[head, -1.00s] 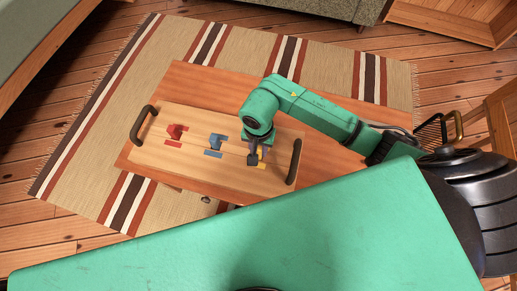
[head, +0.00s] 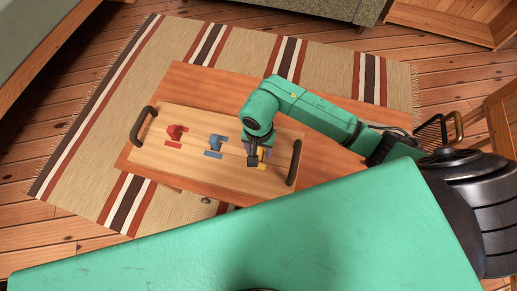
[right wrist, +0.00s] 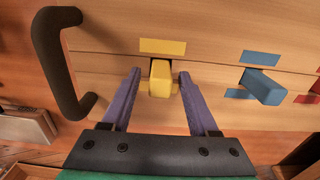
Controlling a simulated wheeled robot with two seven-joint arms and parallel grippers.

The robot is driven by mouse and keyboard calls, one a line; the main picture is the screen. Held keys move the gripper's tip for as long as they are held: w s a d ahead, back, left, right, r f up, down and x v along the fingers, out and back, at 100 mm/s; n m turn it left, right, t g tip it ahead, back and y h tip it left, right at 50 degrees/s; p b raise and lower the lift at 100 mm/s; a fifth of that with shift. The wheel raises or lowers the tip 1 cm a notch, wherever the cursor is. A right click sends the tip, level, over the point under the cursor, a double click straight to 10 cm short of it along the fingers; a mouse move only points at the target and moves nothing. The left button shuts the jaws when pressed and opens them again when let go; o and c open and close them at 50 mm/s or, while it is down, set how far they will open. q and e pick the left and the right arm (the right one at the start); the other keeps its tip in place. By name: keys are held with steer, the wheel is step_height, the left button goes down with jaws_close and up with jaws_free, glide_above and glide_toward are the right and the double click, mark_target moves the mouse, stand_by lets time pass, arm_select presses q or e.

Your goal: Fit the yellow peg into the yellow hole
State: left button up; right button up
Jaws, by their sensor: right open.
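The yellow peg (right wrist: 160,80) stands on the wooden board (right wrist: 215,30), beside a yellow marking (right wrist: 163,47). Its base is hidden, so I cannot tell how deep it sits in the yellow hole. My right gripper (right wrist: 160,74) is open, with one purple finger on each side of the peg and a visible gap to both. In the head view, the right gripper (head: 257,156) is over the right end of the board and mostly hides the yellow peg. My left gripper is not in view.
A blue peg (head: 216,142) and a red peg (head: 175,131) stand on the board between markings of their colours. Dark handles rise at the board's left (head: 143,125) and right (head: 294,162) ends. The table (head: 205,80) is clear behind the board.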

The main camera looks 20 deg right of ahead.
step_height(320, 180, up, 11)
steer(key=shift+r, duration=0.2)
stand_by(0.4)
